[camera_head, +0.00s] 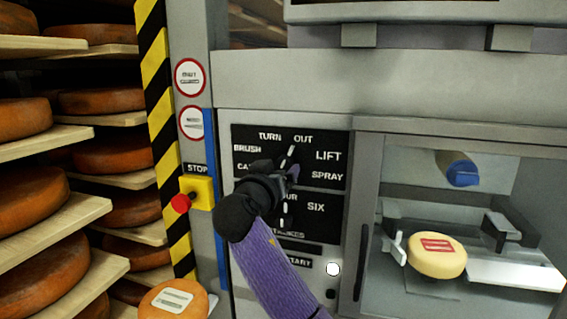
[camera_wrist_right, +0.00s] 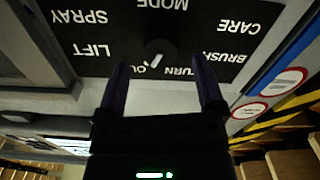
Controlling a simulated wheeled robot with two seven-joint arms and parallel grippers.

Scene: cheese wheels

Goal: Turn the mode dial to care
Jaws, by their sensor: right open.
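The mode dial (camera_wrist_right: 160,52) is a dark round knob with a white pointer mark on the black control panel (camera_wrist_right: 85,15). It also shows partly in the head view (camera_head: 291,152), where my right gripper covers its lower part. The pointer is up in the head view, slightly right, toward OUT. The CARE label (camera_wrist_right: 238,26) is clear in the wrist view but half hidden in the head view. My right gripper (camera_wrist_right: 162,75) is open, its fingers spread wide and empty, in front of the dial. Contact with the dial cannot be told. My left gripper is not in view.
A second dial (camera_head: 284,212) with SIX beside it sits below. A red stop button (camera_head: 181,203) is on the left post. A cheese wheel (camera_head: 437,255) lies in the machine bay at right. Shelves of cheese (camera_head: 75,215) stand at left.

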